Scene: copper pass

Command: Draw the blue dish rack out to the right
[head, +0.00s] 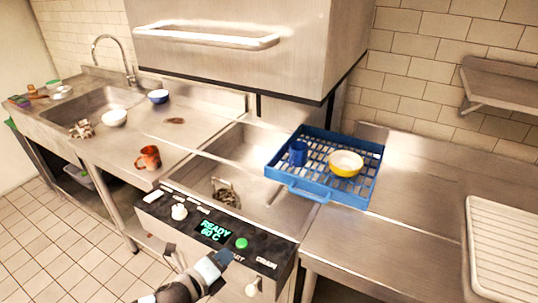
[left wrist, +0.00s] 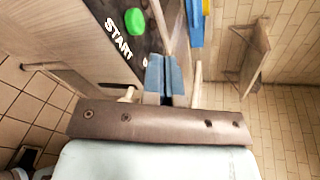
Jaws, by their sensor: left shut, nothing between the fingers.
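The blue dish rack (head: 340,197) sits under the right edge of the raised steel hood, partly over the basin and partly on the right counter. It holds a blue cup (head: 298,153) and a yellow bowl (head: 346,163) with a pale inside. A handle juts from its front left side. My left gripper (head: 226,257) is in front of the control panel, near the green START button, to the lower left of the rack and apart from it. Its blue fingers (left wrist: 167,75) are shut and empty. A blue strip, likely the rack, shows at the top of the left wrist view. My right gripper is out of view.
The steel hood (head: 245,45) with its bar handle hangs above the basin. The control panel (head: 211,232) reads READY 60 C. The counter right of the rack (head: 420,190) is clear up to a ribbed white board (head: 505,240). A red mug (head: 148,157) stands on the left counter.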

